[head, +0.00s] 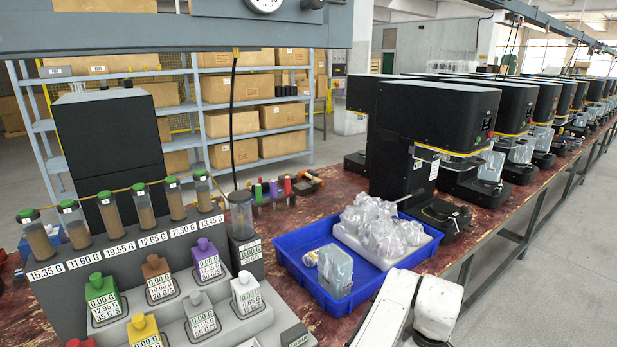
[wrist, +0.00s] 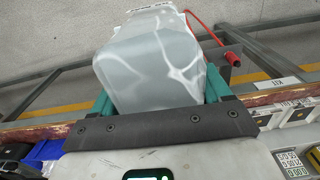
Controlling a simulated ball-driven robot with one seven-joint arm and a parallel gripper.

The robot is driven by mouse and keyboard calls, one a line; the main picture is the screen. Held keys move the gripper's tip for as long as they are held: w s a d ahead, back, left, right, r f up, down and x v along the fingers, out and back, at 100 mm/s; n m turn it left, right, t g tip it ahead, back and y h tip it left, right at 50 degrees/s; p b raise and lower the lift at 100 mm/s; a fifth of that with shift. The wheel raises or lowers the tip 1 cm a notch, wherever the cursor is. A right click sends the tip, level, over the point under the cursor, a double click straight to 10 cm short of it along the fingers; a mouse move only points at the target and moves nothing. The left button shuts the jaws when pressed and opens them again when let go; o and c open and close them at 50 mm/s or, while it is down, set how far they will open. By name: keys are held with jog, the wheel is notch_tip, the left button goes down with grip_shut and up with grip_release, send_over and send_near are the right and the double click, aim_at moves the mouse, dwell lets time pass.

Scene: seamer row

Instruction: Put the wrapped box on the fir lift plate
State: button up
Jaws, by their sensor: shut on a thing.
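My gripper (wrist: 160,98) has its teal fingers on both sides of a pale grey, shiny wrapped box (wrist: 155,62) in the wrist view. It is shut on the box, with floor behind the box. The gripper and held box do not clearly show in the head view. Black seamers stand in a row along the bench. The nearest seamer (head: 425,120) has a dark low plate area (head: 440,213). I cannot tell which plate is the fir lift plate.
A blue tray (head: 290,265) holds clear-wrapped bundles (head: 375,225) and another wrapped block (head: 335,270). A stepped stand with colored bottles (head: 103,290) and tubes (head: 145,205) fills the left. A red handle (wrist: 233,58) shows beyond the held box.

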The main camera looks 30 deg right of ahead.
jog(key=w+a+f, duration=0.1)
jog(key=a+f, duration=0.2)
jog(key=a, duration=0.8)
jog(key=w+a+f, duration=0.2)
jog(key=a+f, duration=0.2)
jog(key=a, duration=0.8)
jog(key=shift+w+a+f+m, duration=0.2)
jog(key=shift+w+a+m, duration=0.05)
jog(key=shift+w+m, duration=0.05)
jog(key=shift+a, duration=0.2)
